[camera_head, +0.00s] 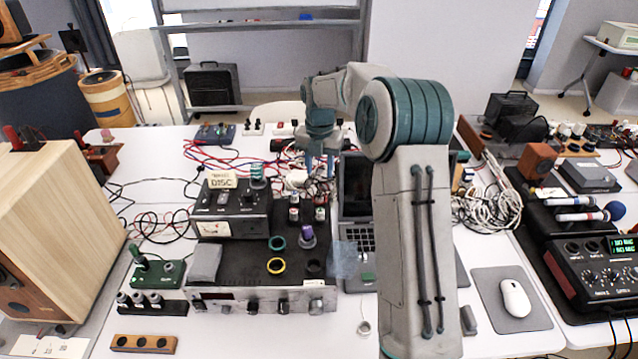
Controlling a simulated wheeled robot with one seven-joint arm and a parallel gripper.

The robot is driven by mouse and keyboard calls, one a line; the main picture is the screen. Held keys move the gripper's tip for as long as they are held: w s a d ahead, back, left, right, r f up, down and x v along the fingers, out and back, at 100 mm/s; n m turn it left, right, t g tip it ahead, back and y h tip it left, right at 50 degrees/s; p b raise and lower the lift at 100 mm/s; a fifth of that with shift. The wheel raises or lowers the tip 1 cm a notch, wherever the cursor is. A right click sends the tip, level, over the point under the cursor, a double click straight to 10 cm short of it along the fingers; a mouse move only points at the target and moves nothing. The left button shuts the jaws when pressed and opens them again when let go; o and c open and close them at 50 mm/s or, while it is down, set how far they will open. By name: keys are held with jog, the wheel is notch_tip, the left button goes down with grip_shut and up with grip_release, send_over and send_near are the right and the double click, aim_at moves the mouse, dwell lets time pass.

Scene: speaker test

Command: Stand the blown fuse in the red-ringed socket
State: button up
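My gripper (320,172) points down over the back of the table, behind the black-topped amplifier (240,262). Its two teal fingers look apart, with nothing clear between them. On the amplifier top are a teal ring (277,242), a yellow ring (276,266) and a dark round spot (314,267). A purple-topped piece (307,234) stands upright near the rings. Small upright cylinders with coloured ends, one at left (293,207) and one at right (320,210), stand behind it. I cannot tell which piece is the blown fuse, nor make out a red ring.
A meter box labelled DISC (232,208) stands on the amplifier's back left. My arm hides part of the laptop (355,190). A wooden speaker (62,235) stands at left; a mouse (514,298) and a mixer (595,275) are at right. Cables lie behind.

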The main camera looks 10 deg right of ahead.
jog(key=s+r+m+t, duration=0.1)
jog(key=s+r+m, duration=0.5)
jog(key=s+m, duration=0.25)
jog(key=s+r+m+t, duration=0.1)
jog(key=s+r+m, duration=0.4)
jog(key=s+m, duration=0.4)
jog(key=s+f+m, duration=0.2)
jog(key=s+m, duration=0.4)
jog(key=s, duration=0.3)
jog(key=s+f+m+t, duration=0.1)
jog(key=s+f+m, duration=0.1)
jog(key=s+m, duration=0.5)
jog(key=shift+s, duration=1)
